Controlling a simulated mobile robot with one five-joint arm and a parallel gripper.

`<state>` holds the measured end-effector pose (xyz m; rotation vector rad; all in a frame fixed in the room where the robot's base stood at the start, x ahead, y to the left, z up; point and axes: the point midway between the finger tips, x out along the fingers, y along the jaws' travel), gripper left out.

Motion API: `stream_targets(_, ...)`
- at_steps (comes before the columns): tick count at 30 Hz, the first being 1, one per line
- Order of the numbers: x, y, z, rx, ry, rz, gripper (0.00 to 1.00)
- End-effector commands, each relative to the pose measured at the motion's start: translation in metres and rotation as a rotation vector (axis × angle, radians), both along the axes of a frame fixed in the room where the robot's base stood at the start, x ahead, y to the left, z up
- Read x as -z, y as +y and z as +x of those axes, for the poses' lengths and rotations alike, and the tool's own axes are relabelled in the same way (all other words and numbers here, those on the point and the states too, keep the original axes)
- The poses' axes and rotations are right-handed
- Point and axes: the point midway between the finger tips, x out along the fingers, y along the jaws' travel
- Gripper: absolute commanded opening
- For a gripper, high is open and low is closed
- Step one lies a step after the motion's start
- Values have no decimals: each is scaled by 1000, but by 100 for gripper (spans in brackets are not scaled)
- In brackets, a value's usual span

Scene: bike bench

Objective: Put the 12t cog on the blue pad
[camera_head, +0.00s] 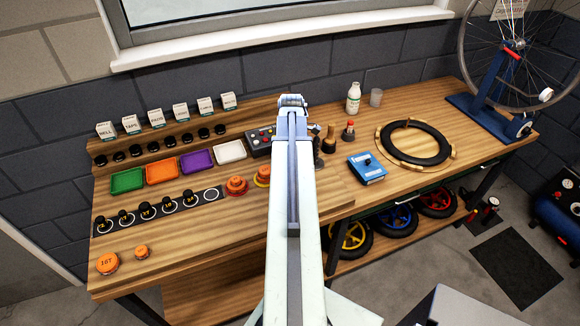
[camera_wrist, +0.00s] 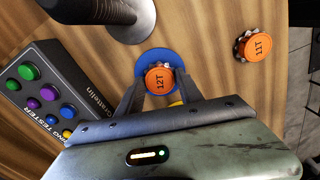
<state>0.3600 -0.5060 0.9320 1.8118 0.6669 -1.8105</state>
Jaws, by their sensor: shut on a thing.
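The 12t cog (camera_wrist: 159,79), an orange disc marked "12T" with a toothed metal edge, is between the two fingers of my gripper (camera_wrist: 158,84) in the wrist view. My gripper is shut on it. The round blue pad (camera_wrist: 142,66) shows behind the cog, and the cog overlaps much of it. I cannot tell whether the cog touches the pad or is just above it. In the head view my arm hides the gripper, the cog and the blue pad.
An 11T cog (camera_wrist: 257,46) lies on the bench to the right. A button tester box (camera_wrist: 43,90) is at left, and a dark cylinder (camera_wrist: 128,14) stands close above the pad. Other orange cogs sit on a red pad (camera_head: 237,194) and a yellow pad (camera_head: 261,184).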

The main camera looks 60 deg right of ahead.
Motion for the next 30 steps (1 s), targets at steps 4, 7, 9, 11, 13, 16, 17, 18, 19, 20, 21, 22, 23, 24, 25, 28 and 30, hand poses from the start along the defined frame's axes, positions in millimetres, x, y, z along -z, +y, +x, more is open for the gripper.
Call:
stream_targets(4,2,-1,-1,3,0,0,63)
stream_targets(7,2,-1,-2,3,0,0,65)
stream_targets(9,2,-1,-2,3,0,0,65)
stream_targets(11,2,-2,-2,4,0,0,65)
stream_targets(13,2,-2,-2,4,0,0,65)
stream_targets(16,-1,-2,-2,4,0,0,65)
stream_targets(17,-4,-2,-2,4,0,0,65)
stream_targets(18,-7,-2,-2,4,0,0,65)
stream_targets(19,-11,-2,-2,4,0,0,65)
stream_targets(20,-15,-2,-2,4,0,0,65)
stream_targets(21,-21,-2,-2,4,0,0,65)
stream_targets(22,-27,-2,-2,4,0,0,65)
stream_targets(23,-33,-2,-2,4,0,0,65)
stream_targets(24,-41,-2,-2,4,0,0,65)
stream_targets(25,-48,-2,-2,4,0,0,65)
stream_targets(28,-72,-2,-2,5,0,0,65)
stream_targets(30,-89,-2,-3,5,0,0,65)
